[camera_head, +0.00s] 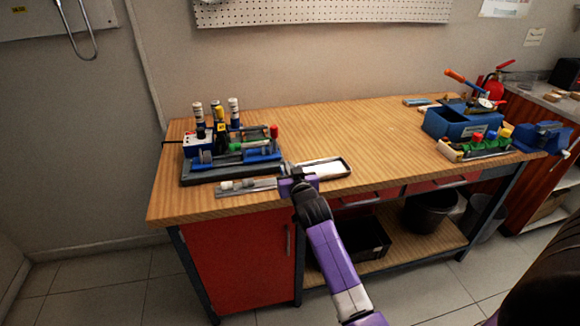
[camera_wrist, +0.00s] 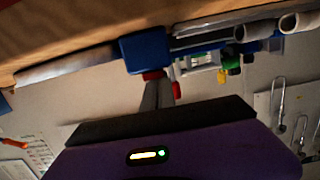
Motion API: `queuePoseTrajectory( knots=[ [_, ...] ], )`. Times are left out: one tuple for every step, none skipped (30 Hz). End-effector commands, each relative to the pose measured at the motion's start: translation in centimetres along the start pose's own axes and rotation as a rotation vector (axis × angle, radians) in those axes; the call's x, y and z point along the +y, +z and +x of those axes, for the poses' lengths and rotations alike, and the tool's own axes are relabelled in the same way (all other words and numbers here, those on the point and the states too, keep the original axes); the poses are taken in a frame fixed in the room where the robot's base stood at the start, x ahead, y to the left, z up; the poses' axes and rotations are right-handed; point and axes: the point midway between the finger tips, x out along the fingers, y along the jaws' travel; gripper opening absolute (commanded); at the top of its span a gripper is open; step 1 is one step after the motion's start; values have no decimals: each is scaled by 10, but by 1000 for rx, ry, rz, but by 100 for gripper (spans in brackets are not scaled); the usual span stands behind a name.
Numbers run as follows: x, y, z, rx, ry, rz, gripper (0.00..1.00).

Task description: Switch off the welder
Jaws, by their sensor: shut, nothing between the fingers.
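At the left end of the wooden workbench stands a dark-based machine (camera_head: 205,173) with blue and grey parts, which looks like the welder. A small blue and white box (camera_head: 197,146) with reddish marks is at its left rear. I cannot make out the switch or its position. My gripper (camera_head: 287,172) is at the bench's front edge, to the right of the machine. In the wrist view my gripper (camera_wrist: 158,82) is shut and empty. Its tips appear close to a blue block (camera_wrist: 145,50) with a red part under it; I cannot tell whether they touch.
A pale-topped tray (camera_head: 325,169) lies right beside my gripper, and a grey bar (camera_head: 247,186) lies along the front edge. A blue toolbox (camera_head: 460,124) and a blue vise (camera_head: 542,136) are at the right end. The middle of the workbench (camera_head: 350,130) is clear.

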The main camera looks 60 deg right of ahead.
Motion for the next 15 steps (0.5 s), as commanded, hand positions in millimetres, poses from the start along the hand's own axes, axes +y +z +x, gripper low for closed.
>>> queuePoseTrajectory(
  knots=[
    [0,-2,0,1,0,0,0],
    [0,-4,0,1,0,0,0],
    [-1,-8,1,1,0,0,0],
    [-1,-11,1,1,-1,1,0],
    [-2,-15,1,1,-1,1,0],
    [-3,-22,2,2,-1,1,0],
    [-4,-28,3,2,-2,1,0],
    [-4,-34,3,2,-2,1,0],
    [-5,-42,4,2,-2,0,0],
    [-6,-48,5,2,-3,0,0],
    [-7,-50,4,1,-3,0,0],
    [-6,-41,-6,-2,-3,-2,0],
    [-6,-43,-12,0,-3,-2,0],
    [-6,-44,-18,-1,-3,-2,0],
    [-7,-46,-26,1,-4,-2,0]
  ],
)
